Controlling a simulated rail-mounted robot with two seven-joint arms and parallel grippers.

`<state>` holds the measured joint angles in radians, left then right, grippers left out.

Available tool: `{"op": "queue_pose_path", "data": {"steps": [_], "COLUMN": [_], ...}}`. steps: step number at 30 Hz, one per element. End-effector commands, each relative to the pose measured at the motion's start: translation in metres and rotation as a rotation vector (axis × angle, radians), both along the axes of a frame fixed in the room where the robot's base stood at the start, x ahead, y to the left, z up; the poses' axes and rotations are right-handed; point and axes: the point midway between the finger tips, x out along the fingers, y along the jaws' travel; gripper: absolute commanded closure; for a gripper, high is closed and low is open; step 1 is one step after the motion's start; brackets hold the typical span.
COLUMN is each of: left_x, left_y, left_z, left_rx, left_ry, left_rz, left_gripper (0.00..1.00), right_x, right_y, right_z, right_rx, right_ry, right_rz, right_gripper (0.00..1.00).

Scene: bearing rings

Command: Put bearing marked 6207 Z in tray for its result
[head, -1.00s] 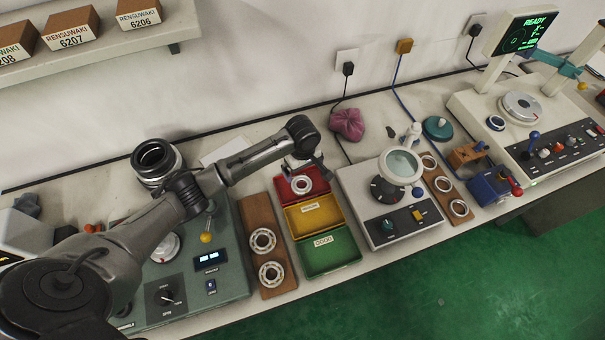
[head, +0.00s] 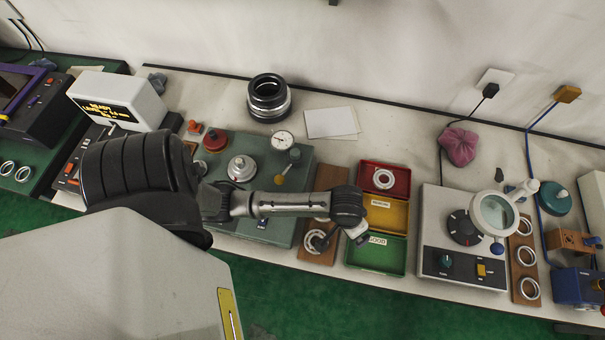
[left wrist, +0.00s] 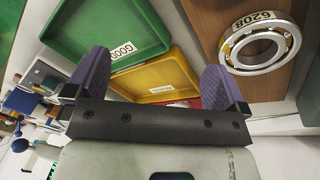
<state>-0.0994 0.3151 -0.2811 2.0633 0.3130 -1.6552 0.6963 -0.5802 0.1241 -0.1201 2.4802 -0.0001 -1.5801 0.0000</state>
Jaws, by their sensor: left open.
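My left gripper (head: 357,236) is open and empty, above the gap between the wooden board (head: 308,257) and the trays. Its spread fingers (left wrist: 155,78) show in the left wrist view. A bearing ring (head: 383,179) lies in the red tray (head: 365,168). The yellow tray (head: 402,216) and the green tray (head: 375,262), labelled GOOD, look empty. A bearing (head: 317,241) lies on the board, partly behind my arm. I cannot read a 6207 Z mark. My right gripper is out of view.
A grey-green tester (head: 290,160) with a dial stands left of the board. A magnifier station (head: 450,200) stands right of the trays, with another board of rings (head: 528,257) beyond it. A black-and-silver cylinder (head: 268,100) and paper (head: 331,122) lie behind.

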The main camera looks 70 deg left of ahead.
Motion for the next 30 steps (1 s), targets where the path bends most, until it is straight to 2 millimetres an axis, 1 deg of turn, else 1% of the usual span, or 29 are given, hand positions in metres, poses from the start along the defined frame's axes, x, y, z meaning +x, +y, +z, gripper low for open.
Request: {"op": "queue_pose_path", "data": {"steps": [1, 3, 6, 9, 12, 15, 18, 27, 30], "left_x": [-0.026, -0.052, -0.083, -0.107, -0.122, -0.131, -0.135, -0.135, -0.135], "left_y": [-0.006, -0.007, -0.005, 0.001, 0.006, 0.01, 0.011, 0.012, 0.011], "left_z": [0.002, 0.008, 0.018, 0.028, 0.036, 0.041, 0.044, 0.044, 0.047], "left_rx": [0.003, 0.029, 0.074, 0.121, 0.16, 0.185, 0.197, 0.198, 0.198], "left_ry": [-0.027, -0.066, -0.11, -0.135, -0.15, -0.156, -0.158, -0.159, -0.159], "left_rz": [-0.068, -0.158, -0.259, -0.332, -0.382, -0.411, -0.424, -0.428, -0.427], "left_gripper": [0.0, 0.0, 0.0, 0.0, 0.0, 0.0, 0.0, 0.0, 0.0], "right_x": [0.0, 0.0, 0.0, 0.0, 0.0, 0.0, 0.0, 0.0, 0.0], "right_y": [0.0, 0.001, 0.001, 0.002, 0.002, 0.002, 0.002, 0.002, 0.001], "right_z": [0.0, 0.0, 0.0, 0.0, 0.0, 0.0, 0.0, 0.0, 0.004], "right_rx": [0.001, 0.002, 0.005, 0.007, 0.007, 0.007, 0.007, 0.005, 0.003], "right_ry": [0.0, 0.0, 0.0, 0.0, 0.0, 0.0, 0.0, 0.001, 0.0], "right_rz": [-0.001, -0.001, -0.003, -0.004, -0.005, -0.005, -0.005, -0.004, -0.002], "right_gripper": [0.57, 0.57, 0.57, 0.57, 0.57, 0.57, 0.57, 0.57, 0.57]}}
